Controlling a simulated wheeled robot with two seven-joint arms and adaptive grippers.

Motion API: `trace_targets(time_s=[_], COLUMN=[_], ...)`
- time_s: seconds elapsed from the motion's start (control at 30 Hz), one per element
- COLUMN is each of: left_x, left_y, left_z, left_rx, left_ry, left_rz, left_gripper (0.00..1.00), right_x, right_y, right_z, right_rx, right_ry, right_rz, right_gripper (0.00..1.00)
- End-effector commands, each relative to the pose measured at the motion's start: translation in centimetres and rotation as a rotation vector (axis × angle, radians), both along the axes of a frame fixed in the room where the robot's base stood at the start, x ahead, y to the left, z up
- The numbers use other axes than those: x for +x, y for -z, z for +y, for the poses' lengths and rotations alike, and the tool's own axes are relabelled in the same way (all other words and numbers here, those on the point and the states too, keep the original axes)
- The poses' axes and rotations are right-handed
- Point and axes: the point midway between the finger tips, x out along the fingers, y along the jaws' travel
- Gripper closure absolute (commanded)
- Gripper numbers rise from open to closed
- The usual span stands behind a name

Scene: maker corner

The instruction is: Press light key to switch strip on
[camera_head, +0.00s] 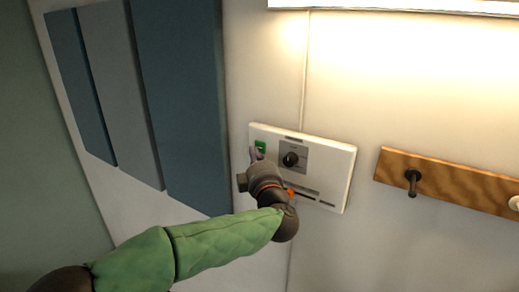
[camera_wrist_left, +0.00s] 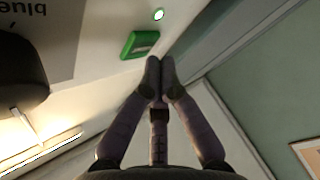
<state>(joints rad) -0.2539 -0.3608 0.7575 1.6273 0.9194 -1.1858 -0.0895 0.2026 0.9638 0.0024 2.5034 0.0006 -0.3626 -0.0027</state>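The green light key (camera_head: 260,146) sits at the upper left of a white wall panel (camera_head: 333,165). In the left wrist view the key (camera_wrist_left: 140,44) shows just above and left of my fingertips, with a small lit green-rimmed spot (camera_wrist_left: 158,15) beyond it. My left gripper (camera_head: 255,154) is at the panel's left side, by the key; its fingers (camera_wrist_left: 160,68) are together and empty. I cannot tell whether the tips touch the panel. The light strip (camera_head: 400,5) above glows bright. My right gripper is out of view.
A black knob (camera_head: 290,159) is on the panel, right of the key. A wooden rail (camera_head: 450,181) with a dark peg (camera_head: 412,182) is to the right. Blue and grey wall boards (camera_head: 180,95) are to the left. A cable (camera_head: 305,75) runs up the wall.

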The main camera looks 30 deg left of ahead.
Motion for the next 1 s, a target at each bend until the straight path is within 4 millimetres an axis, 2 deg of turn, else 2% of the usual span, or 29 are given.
trace_targets(time_s=[0.63, 1.0], left_x=[-5.3, -5.8], left_y=[0.0, 0.0], left_z=[0.4, 0.5], left_rx=[-0.001, 0.000], left_ry=[0.000, 0.000], left_rz=[-0.002, 0.000], left_gripper=[1.00, 1.00], right_x=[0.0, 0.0], right_y=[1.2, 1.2], right_z=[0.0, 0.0], right_rx=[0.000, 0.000], right_ry=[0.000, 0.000], right_rz=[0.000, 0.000], right_gripper=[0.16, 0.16])
